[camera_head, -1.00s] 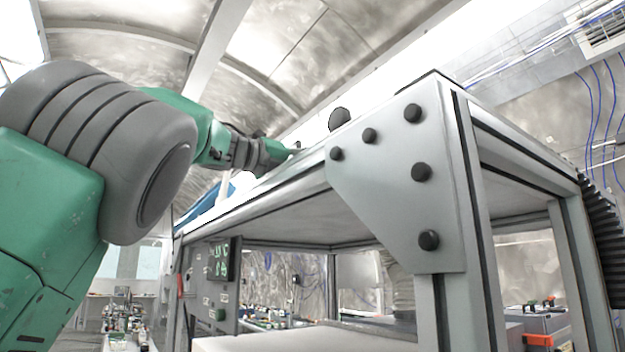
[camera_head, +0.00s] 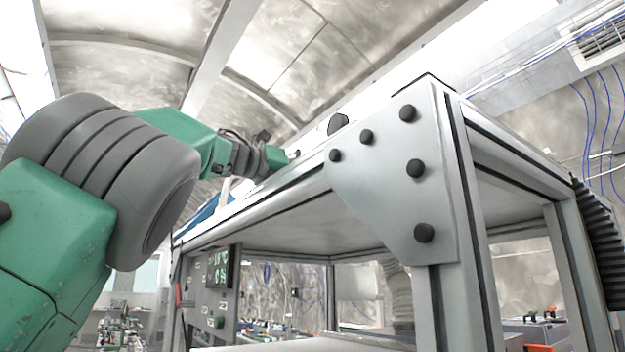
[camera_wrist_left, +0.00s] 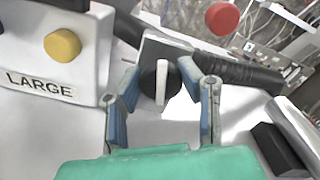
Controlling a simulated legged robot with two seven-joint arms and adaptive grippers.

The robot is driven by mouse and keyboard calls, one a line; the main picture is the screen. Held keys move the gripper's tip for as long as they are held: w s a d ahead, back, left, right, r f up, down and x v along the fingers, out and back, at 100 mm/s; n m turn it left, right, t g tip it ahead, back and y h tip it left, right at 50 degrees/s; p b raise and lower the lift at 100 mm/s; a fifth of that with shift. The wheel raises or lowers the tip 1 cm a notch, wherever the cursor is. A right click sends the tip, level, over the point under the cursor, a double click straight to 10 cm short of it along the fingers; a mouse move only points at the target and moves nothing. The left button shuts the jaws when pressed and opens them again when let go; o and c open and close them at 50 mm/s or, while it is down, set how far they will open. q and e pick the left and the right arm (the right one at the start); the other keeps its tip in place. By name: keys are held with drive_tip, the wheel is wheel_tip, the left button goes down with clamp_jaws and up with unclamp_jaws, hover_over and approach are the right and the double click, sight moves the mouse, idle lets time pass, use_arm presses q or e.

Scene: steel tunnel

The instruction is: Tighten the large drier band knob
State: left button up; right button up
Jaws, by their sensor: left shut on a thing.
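The knob (camera_wrist_left: 147,84) is a round black dial with a pale raised bar across its face. It shows in the left wrist view, in front of a grey plate. My left gripper (camera_wrist_left: 162,96) has its blue-padded fingers on either side of the knob and is shut on it. In the head view my left gripper (camera_head: 278,158) reaches the top edge of the metal frame, and the knob cannot be made out there. A white box (camera_wrist_left: 50,60) labelled LARGE stands left of the knob. My right gripper is not in view.
The LARGE box carries a yellow button (camera_wrist_left: 62,44). A red button (camera_wrist_left: 222,18) is above right of the knob, near a thick black hose (camera_wrist_left: 240,72). The aluminium frame (camera_head: 400,170) with black bolts fills the right of the head view. A control panel (camera_head: 212,285) is below.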

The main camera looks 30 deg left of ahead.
use_arm(q)
drive_tip(key=o, duration=0.9)
drive_tip(key=shift+w+f, duration=0.15)
drive_tip(key=shift+f, duration=0.15)
drive_tip(key=shift+o, duration=1.3)
drive_tip(key=shift+a+r, duration=0.1)
drive_tip(key=v, duration=1.1)
drive_tip(key=shift+w, duration=0.1)
drive_tip(key=shift+s+a, duration=0.3)
drive_tip(key=shift+s, duration=0.15)
